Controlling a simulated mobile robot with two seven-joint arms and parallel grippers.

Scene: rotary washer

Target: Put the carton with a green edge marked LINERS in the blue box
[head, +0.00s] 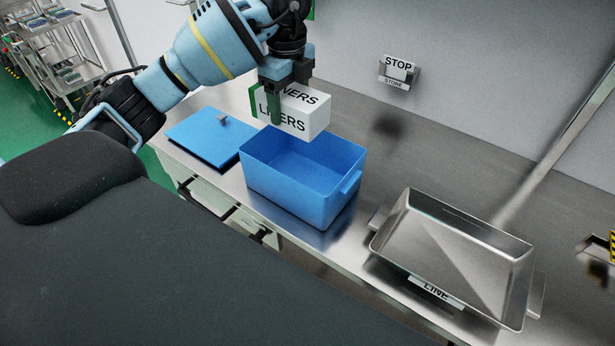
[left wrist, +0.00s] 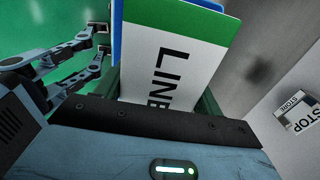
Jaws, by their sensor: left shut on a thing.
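The white carton (head: 308,117) with a green edge and LINERS lettering is held up in the air over the back part of the blue box (head: 303,190). My left gripper (head: 276,104) is shut on the carton near its green edge. The left wrist view shows the carton (left wrist: 170,60) up close, its green edge at the top. The blue box is open and looks empty inside, though the carton hides a little of its back rim.
A blue lid (head: 205,138) with a grey handle lies left of the box. A metal tray (head: 452,255) labelled LINE, apparently empty, stands to the right on the steel counter (head: 400,160). A STOP sign (head: 399,68) is on the wall behind.

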